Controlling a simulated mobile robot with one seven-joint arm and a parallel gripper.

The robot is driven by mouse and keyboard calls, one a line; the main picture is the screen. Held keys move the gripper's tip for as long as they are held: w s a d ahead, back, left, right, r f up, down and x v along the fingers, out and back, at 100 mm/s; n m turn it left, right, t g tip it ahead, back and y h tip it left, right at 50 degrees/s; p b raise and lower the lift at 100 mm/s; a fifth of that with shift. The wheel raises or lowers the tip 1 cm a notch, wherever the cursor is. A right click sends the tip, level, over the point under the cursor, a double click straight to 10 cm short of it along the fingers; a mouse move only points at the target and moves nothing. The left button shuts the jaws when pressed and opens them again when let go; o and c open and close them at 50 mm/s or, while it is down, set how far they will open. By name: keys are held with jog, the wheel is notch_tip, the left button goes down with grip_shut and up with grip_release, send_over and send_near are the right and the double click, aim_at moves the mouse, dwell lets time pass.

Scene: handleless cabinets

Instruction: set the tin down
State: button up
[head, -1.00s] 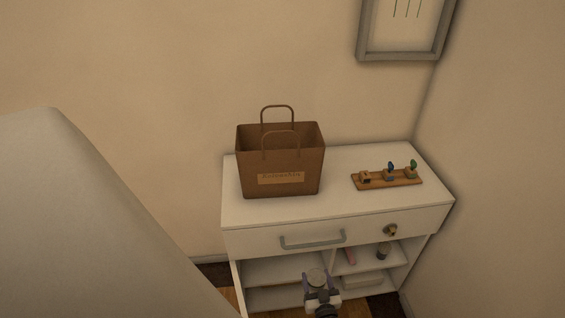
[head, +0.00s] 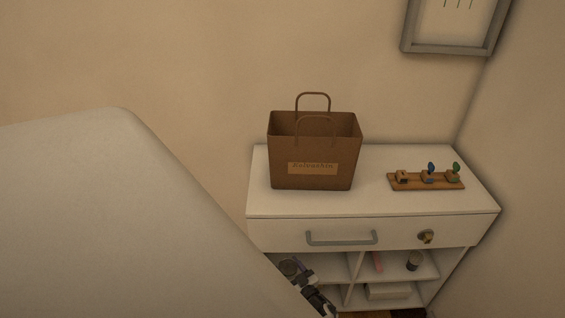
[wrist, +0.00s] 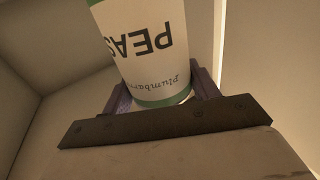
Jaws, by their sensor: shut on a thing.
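My gripper (wrist: 163,92) is shut on a tin (wrist: 143,45). The tin is white with green bands and reads "PEAS"; its lettering is upside down in the wrist view. In the head view the tin's round end (head: 289,267) shows at the left open compartment of the white cabinet (head: 370,205), with my gripper (head: 300,275) around it. Pale walls surround the tin in the wrist view. I cannot tell whether the tin touches a shelf.
A brown paper bag (head: 313,150) and a wooden board with small pieces (head: 426,181) stand on the cabinet top. My arm hides the cabinet's lower left.

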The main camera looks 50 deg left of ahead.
jog(key=w+a+b, duration=0.3)
jog(key=a+b, duration=0.3)
jog(key=a, duration=0.2)
jog(key=f+b, duration=0.6)
jog(key=f, duration=0.1)
jog(key=shift+w+a, duration=0.2)
jog(key=shift+a+f+b, duration=0.1)
jog(key=shift+a+b, duration=0.05)
jog(key=shift+b, duration=0.15)
jog(key=shift+w, duration=0.1)
jog(key=shift+f, duration=0.1)
jog(key=o, duration=1.3)
